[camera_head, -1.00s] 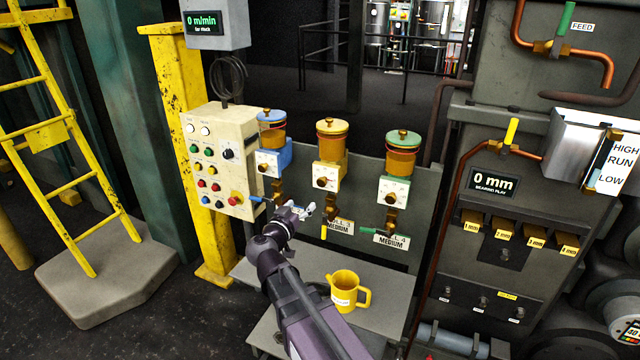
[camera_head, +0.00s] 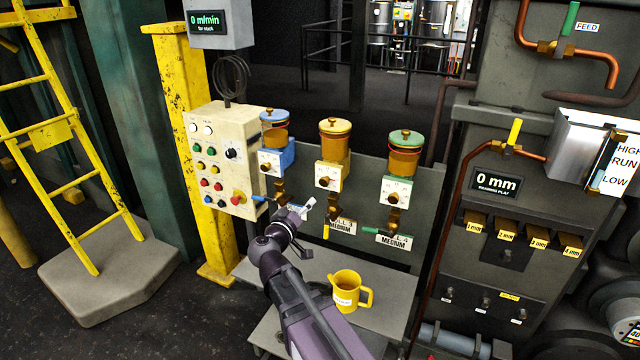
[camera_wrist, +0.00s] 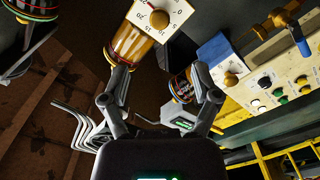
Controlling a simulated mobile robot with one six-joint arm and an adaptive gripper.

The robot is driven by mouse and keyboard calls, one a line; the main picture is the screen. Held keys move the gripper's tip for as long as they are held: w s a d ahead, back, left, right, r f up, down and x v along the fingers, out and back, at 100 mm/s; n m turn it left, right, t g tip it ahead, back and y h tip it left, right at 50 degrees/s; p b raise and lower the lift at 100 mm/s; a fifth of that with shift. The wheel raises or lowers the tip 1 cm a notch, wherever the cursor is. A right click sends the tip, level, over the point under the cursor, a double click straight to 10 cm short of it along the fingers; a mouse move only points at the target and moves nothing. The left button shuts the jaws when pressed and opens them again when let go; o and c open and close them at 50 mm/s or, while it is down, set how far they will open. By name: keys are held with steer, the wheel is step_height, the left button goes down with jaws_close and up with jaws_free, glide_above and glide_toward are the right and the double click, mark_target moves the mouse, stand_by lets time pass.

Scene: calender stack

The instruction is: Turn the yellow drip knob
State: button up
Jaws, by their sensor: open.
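The yellow oiler (camera_head: 335,143) is the middle one of three in the head view. Its brass drip knob (camera_head: 324,182) sits on a white dial plate below the amber cup. In the wrist view, turned about, the brass knob (camera_wrist: 160,19) shows on a numbered white plate, beyond my fingers, apart from them. My gripper (camera_head: 305,208) is below and a little left of the knob in the head view, empty. In the wrist view its two fingers (camera_wrist: 158,85) are spread apart with nothing between them.
The blue oiler (camera_head: 274,130) is on the left and the green one (camera_head: 404,153) on the right. A control box (camera_head: 218,160) stands further left. A yellow jug (camera_head: 346,288) is on the shelf below. Small levers hang under the oilers near my gripper.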

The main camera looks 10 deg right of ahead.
mark_target(323, 183)
steer(key=shift+w+d, duration=0.1)
steer(key=shift+w, duration=0.05)
steer(key=x, duration=1.3)
steer(key=shift+w+d, duration=0.15)
steer(key=shift+w, duration=0.05)
jaws_close()
